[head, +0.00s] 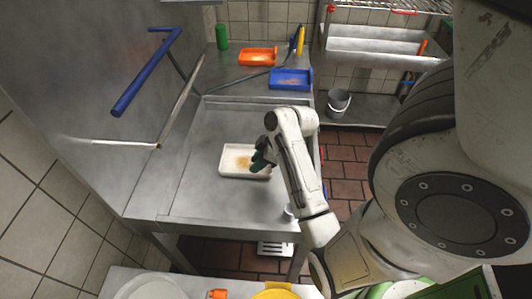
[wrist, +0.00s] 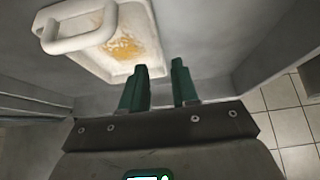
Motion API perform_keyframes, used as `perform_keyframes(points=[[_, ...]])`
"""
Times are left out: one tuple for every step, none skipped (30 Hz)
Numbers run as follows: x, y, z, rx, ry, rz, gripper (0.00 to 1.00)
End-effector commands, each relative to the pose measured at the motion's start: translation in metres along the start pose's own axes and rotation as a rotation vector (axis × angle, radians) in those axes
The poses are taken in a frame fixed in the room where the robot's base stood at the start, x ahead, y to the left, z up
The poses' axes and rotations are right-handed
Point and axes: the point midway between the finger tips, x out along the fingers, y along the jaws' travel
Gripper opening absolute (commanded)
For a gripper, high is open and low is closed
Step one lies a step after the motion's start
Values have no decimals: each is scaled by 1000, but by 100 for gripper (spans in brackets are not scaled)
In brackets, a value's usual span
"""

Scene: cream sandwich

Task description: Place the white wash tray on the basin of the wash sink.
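The white wash tray (head: 240,176) lies in the sunken steel basin of the wash sink (head: 205,198), roughly in the middle. A brown-orange stain marks its inside. In the wrist view the tray (wrist: 95,57) fills the upper left, with a thick white handle at its far left end. My gripper (head: 260,158) is at the tray's right end in the head view and covers part of it. In the wrist view my gripper (wrist: 160,82) is open, its two dark green fingers apart with nothing between them. The fingers are close to the tray; contact cannot be told.
An orange tray (head: 258,57) and a blue tray (head: 291,79) sit on the counter behind the basin, with a green bottle (head: 222,37) nearby. A blue-handled bar (head: 143,75) stands at the left. A grey bucket (head: 339,102) is at the right. The basin floor around the tray is mostly clear.

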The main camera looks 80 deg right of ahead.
Motion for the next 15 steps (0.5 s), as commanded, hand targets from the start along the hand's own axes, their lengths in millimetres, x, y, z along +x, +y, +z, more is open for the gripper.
perform_keyframes(points=[[-11, 1, -1, 0, 3, 4, 29], [-17, 1, -1, 0, 3, 4, 29], [-25, 1, -1, 0, 2, 3, 29], [-30, 1, 0, 0, 2, 4, 29], [-35, 0, 0, 1, 0, 3, 29], [-41, 1, 0, 1, 2, 3, 29], [-44, 1, 0, 1, 1, 2, 29], [-48, 1, -1, 1, 2, 2, 29], [-51, 1, -1, 0, 2, 1, 29], [-54, 1, -1, 0, 2, 1, 29], [-56, 1, -1, -1, 2, 1, 29], [-58, 0, -1, 0, 2, 0, 29], [-59, 0, 0, 0, 1, 0, 29], [-59, 0, 0, 0, 1, -1, 29], [-60, 0, 0, 0, 0, -1, 29]])
